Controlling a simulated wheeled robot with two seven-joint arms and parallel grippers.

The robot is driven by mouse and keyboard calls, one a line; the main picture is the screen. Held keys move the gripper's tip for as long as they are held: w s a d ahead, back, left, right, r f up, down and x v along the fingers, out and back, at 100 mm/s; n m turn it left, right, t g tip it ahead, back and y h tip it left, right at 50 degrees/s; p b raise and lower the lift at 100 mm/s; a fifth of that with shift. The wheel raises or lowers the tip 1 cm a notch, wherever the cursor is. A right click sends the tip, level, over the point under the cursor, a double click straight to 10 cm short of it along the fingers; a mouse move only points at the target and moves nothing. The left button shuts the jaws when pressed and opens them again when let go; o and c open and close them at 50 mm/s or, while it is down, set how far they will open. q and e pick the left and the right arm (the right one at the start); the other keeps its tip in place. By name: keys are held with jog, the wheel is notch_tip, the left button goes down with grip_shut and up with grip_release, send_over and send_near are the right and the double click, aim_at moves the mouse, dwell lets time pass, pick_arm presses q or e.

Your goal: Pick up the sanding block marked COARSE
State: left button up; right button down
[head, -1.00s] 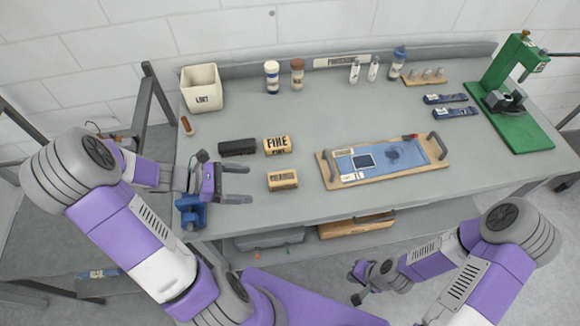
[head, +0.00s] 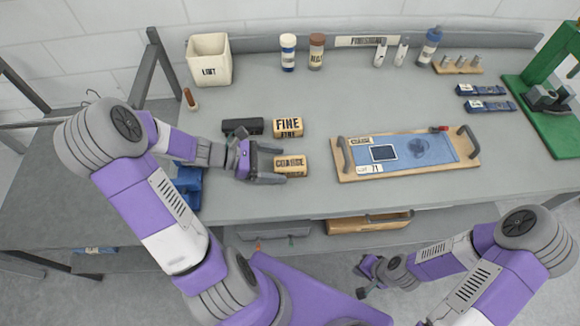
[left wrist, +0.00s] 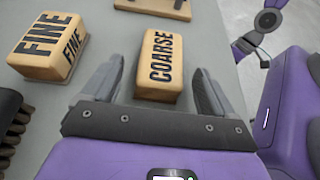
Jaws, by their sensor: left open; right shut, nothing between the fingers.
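The sanding block marked COARSE (head: 291,166) is a tan block with dark lettering lying on the bench. It also shows in the left wrist view (left wrist: 159,65). My left gripper (head: 276,165) is open, with the near end of the COARSE block lying between or just ahead of its fingertips in the left wrist view (left wrist: 155,85). The similar block marked FINE (head: 287,127) lies just behind it; it is at the left of the left wrist view (left wrist: 48,47). My right gripper (head: 361,281) is shut and empty, low in front of the bench.
A dark brush (head: 243,126) lies left of the FINE block. A blue vise (head: 188,185) is at the bench's front left, by my left arm. A wooden board with handles (head: 465,166) lies to the right. The bench between the board and COARSE block is clear.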

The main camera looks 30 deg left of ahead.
pick_arm(q)
jog(key=shift+x, duration=0.95)
jog(key=shift+c, duration=0.3)
jog(key=c, duration=1.1)
jog(key=shift+o, duration=0.2)
jog(key=shift+r, duration=0.1)
notch_tip(320, 180, up, 28)
jog(key=p, duration=0.8)
